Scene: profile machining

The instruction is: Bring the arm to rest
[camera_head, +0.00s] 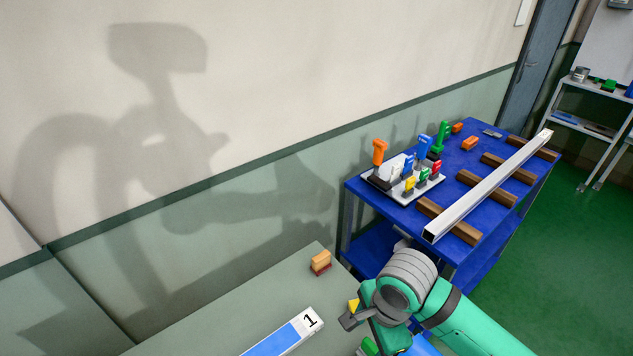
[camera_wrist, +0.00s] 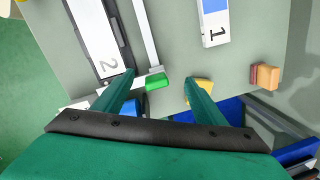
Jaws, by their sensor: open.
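My gripper (camera_wrist: 160,83) shows in the wrist view with its two green fingers spread apart over the grey bench top. It holds nothing that I can see. A small green block (camera_wrist: 157,82) shows between the fingers, and a yellow piece (camera_wrist: 202,90) is partly hidden behind the right finger. In the head view my green arm (camera_head: 467,320) reaches in from the lower right, bent at its grey wrist joint over the bench's right end. The fingers are not clear there.
The grey bench (camera_head: 225,312) carries a strip marked 1 (camera_head: 290,333), a tray marked 2 (camera_wrist: 100,45) and an orange-and-red block (camera_head: 320,262). Close behind my wrist stands a blue table (camera_head: 447,180) with a tool rack, wooden bars and a long metal profile (camera_head: 488,186). Green floor is clear at right.

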